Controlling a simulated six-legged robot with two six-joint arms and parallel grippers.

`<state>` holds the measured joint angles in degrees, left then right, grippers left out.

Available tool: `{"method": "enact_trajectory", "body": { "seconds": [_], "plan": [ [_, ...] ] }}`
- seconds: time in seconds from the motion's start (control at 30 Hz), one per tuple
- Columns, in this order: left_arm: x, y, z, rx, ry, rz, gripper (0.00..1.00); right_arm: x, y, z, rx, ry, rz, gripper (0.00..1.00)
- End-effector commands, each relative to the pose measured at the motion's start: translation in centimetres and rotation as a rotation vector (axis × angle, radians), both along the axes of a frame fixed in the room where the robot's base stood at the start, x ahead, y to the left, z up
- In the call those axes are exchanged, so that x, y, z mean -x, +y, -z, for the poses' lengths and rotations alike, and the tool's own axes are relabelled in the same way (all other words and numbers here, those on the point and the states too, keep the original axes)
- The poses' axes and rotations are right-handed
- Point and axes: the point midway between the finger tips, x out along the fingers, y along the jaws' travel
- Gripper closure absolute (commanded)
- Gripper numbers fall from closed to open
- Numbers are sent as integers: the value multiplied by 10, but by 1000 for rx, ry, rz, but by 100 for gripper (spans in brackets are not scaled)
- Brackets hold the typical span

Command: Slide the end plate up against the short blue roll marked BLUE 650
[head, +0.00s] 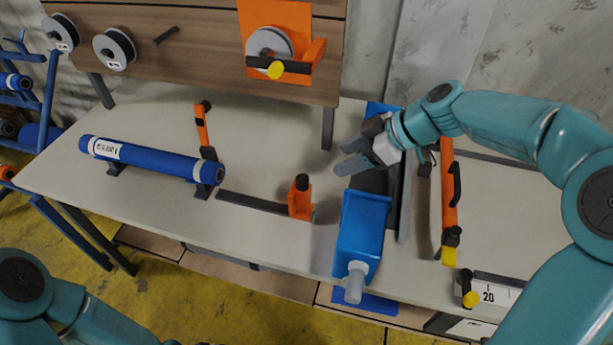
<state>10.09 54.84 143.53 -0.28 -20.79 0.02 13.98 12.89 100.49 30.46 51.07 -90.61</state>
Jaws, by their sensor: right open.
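A short blue roll (150,158) lies on dark cradles at the left of the table; its white label is too small to read surely. An orange upright piece with a black knob, which looks like the end plate (300,198), stands at the right end of a dark rail (252,202). A gap of bare rail separates it from the roll's right end. My right gripper (350,156) is open and empty, above the blue device, right of and beyond the orange piece. My left arm shows at the bottom left; its gripper is out of view.
A blue device with a grey cylinder (362,230) stands right of the orange piece. An orange arm (203,125) stands behind the roll. An orange bar tool (449,200) lies at the right. A wooden panel with spools (270,48) hangs behind. The table's (160,110) back left is clear.

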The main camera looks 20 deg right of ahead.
Motion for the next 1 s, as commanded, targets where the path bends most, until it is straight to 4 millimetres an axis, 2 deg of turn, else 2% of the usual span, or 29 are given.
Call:
{"method": "enact_trajectory", "body": {
  "seconds": [0.3,0.5,0.7,1.0],
  "plan": [
    [0,0,-13,0,0,0,45,-28,47,54,-1,8,-4,42],
    [0,0,-18,0,0,0,45,-44,68,82,-1,5,-3,42],
    [0,0,-20,0,0,0,45,-53,77,95,-1,3,0,42],
    [0,0,-20,0,0,0,45,-55,77,98,0,1,1,42]
  ]
}}
